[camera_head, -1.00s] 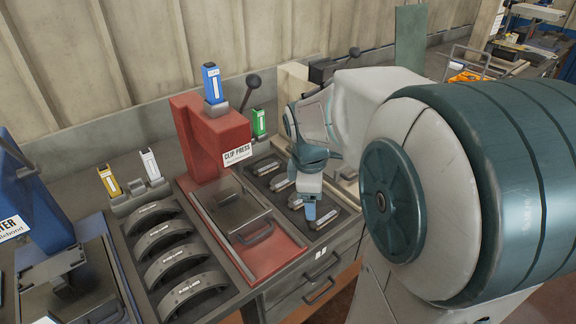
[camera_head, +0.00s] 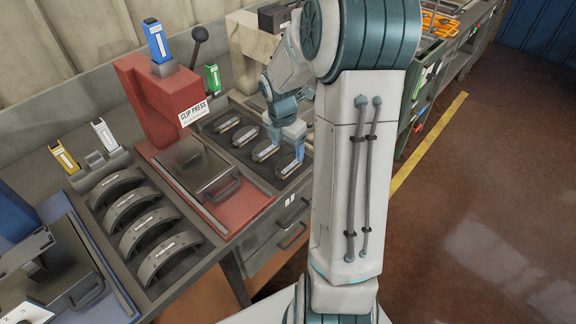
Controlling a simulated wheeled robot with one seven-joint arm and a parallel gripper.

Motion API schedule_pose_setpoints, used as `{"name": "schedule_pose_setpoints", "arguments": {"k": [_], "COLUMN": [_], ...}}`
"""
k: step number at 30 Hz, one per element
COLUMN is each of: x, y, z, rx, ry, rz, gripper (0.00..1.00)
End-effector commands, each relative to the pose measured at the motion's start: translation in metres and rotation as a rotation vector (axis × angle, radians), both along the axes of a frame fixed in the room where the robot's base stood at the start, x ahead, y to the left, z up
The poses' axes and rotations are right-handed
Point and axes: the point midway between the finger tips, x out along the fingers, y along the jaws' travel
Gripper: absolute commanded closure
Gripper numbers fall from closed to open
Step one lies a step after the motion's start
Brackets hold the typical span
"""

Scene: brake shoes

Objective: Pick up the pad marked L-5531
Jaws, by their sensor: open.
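Several small grey pads with pale labels lie in a row on a dark tray (camera_head: 213,131) to the right of the red clip press. They are the back pad (camera_head: 228,124), the second (camera_head: 245,136), the third (camera_head: 265,151) and the front pad (camera_head: 290,168). The label print is too small to read, so I cannot tell which is L-5531. My gripper (camera_head: 287,146) points down, open, over the front part of the tray near the third and front pads. Whether its fingers straddle a pad is not clear. No pad is visibly lifted.
The red clip press (camera_head: 147,103) stands left of the tray, its lever upright. Curved brake shoes (camera_head: 158,244) lie in a rack further left. Drawers are below the tray; open floor (camera_head: 480,220) lies right.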

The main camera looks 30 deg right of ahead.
Motion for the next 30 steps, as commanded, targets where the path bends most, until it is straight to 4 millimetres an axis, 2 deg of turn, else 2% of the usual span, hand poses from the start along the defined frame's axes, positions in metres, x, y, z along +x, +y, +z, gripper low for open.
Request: {"name": "schedule_pose_setpoints", "arguments": {"k": [7, 15, 25, 30], "x": [0.0, 0.002, 0.003, 0.003], "y": [0.0, 0.001, 0.0, -0.001], "z": [-0.019, -0.057, -0.063, -0.063], "rx": [0.001, 0.001, 0.0, 0.0], "ry": [0.003, 0.003, -0.001, -0.001], "rz": [0.001, 0.0, -0.002, -0.002], "gripper": [0.27, 0.27, 0.27, 0.74]}}
